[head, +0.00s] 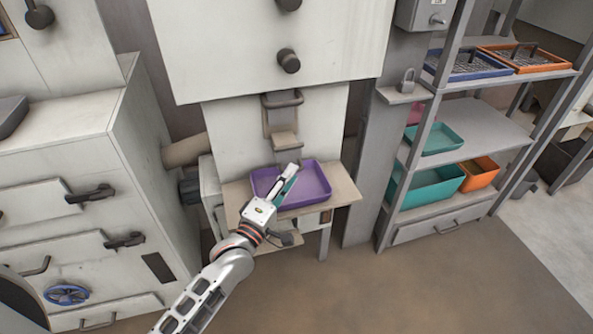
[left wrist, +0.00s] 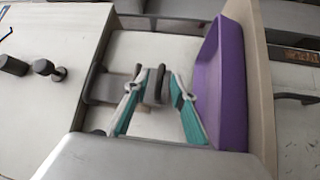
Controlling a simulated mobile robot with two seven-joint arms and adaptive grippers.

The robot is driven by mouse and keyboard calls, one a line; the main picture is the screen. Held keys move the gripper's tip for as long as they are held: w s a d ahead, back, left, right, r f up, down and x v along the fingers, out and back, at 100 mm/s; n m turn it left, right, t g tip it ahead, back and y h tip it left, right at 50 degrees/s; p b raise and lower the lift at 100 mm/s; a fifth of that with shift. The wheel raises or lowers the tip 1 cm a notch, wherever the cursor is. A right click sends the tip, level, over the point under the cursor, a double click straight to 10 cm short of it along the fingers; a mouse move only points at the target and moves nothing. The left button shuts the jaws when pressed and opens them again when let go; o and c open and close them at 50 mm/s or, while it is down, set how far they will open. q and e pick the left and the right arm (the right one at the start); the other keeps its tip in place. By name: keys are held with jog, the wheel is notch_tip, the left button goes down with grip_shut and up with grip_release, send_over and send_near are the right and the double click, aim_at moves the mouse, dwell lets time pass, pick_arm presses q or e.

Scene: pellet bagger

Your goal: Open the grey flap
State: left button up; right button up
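The grey flap (head: 281,120) is on the pale machine's front below the upper box, with a bar handle (head: 283,98) at its top and a grey lip (head: 286,140) at its lower end. It hangs down and looks closed. My left gripper (head: 291,174) is just below the lip, over the purple tray. In the left wrist view the left gripper (left wrist: 155,78) is open, its teal-padded fingers apart, with a grey lip-like part showing between them. I cannot tell whether they touch it. The flap plate (left wrist: 104,88) lies left of the fingers. My right gripper is not in view.
The purple tray (head: 314,188) stands on a small shelf (head: 342,192) under the flap; it also shows in the left wrist view (left wrist: 219,90). A dark knob (head: 288,61) juts out above. A rack (head: 480,130) with trays and bins stands right. Cabinets (head: 75,190) stand left.

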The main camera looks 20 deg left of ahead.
pick_arm(q)
jog(key=shift+x, duration=1.55)
jog(key=shift+c, duration=0.4)
grip_shut()
